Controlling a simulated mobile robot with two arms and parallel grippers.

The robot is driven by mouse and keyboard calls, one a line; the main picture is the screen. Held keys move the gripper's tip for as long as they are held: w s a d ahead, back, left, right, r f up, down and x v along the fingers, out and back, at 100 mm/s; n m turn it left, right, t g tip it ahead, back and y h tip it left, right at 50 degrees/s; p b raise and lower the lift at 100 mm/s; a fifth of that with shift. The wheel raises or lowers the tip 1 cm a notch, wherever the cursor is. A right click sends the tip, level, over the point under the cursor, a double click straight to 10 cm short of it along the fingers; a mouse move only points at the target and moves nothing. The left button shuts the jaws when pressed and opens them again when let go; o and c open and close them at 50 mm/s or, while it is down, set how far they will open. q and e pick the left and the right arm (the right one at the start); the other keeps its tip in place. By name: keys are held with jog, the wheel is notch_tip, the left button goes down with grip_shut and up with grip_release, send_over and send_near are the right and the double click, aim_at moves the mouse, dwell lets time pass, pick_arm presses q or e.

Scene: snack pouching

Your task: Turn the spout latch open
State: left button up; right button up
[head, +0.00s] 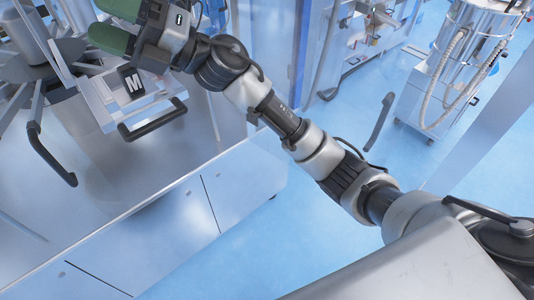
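My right gripper (112,24) is at the top left, at the end of my arm that comes in from the lower right. Its two green fingers are spread apart, with no object visible between them. It is above and beside the metal machine (92,92), close to a clear-and-metal frame. I cannot pick out the spout latch for certain; parts of the machine run out of the picture at the top or lie behind the gripper. My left gripper is not in view.
Black handles (50,153) and (152,122) stick out from the machine near a black "M" plate (132,83). A steel cabinet (240,185) stands below. A wheeled steel unit with hoses (455,70) stands at upper right. Blue floor (290,225) is open between.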

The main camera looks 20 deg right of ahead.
jog(key=w+d+f+m+t+h, duration=0.2)
jog(key=d+f+m+t+h, duration=0.45)
jog(key=m+t+h, duration=0.5)
jog(key=w+d+f+m+t+h, duration=0.2)
jog(key=d+f+m+t+h, duration=0.5)
jog(key=m, duration=0.8)
jog(key=s+d+f+m+g+h, duration=0.3)
jog(key=s+f+m, duration=0.1)
jog(key=f, duration=0.5)
jog(key=s+d+f+m+g+h, duration=0.3)
jog(key=s+f+m+g, duration=0.1)
jog(key=f, duration=0.6)
jog(key=shift+d+m, duration=0.35)
jog(key=shift+g, duration=0.25)
